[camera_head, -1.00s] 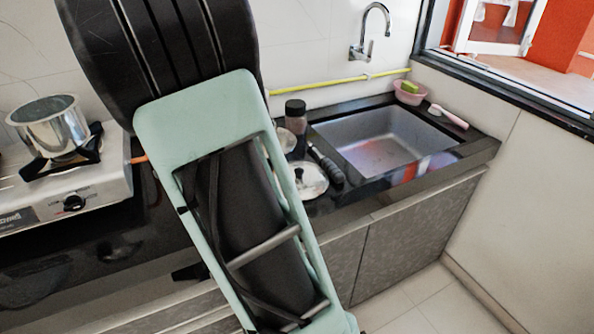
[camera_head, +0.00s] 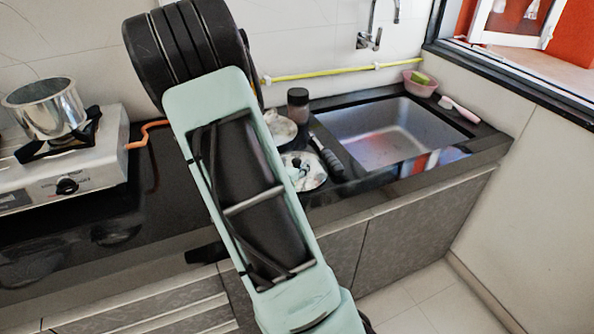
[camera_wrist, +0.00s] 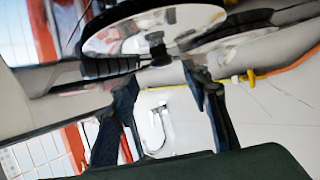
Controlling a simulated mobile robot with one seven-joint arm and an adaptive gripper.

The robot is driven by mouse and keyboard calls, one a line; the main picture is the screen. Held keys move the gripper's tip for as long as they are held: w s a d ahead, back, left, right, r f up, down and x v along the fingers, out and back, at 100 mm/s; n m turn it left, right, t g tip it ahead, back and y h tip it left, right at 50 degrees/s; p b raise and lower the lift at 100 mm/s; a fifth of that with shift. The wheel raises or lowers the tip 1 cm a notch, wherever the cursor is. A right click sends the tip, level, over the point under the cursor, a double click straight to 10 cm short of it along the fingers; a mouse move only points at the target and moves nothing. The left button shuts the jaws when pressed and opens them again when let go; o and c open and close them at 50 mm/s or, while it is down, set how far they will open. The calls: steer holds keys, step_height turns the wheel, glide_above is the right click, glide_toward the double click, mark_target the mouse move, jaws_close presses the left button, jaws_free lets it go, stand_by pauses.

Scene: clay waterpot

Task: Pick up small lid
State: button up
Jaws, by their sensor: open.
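Two shiny round lids lie on the black counter left of the sink in the head view, a rear one (camera_head: 278,124) and a front one (camera_head: 313,180). Which is the small lid I cannot tell for sure. In the wrist view, a lid (camera_wrist: 190,18) with a dark knob (camera_wrist: 157,48) fills the top. My gripper (camera_wrist: 162,78) is open, its two fingers apart and pointing towards that lid, with the knob just beyond and between the tips. Nothing is between the fingers. In the head view my arm hides most of the gripper and part of the lids.
A dark-handled item (camera_head: 326,152) lies close to the right of the front lid. A dark jar (camera_head: 298,104) stands behind. The sink (camera_head: 385,135) is to the right, with a pink bowl (camera_head: 420,86) at its far corner. A stove with a steel pot (camera_head: 46,110) is left.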

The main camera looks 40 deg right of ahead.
mark_target(297, 160)
steer(key=x, duration=0.5)
steer(key=shift+w+a+f, duration=0.1)
steer(key=shift+w, duration=0.05)
steer(key=shift+c, duration=0.2)
jaws_close()
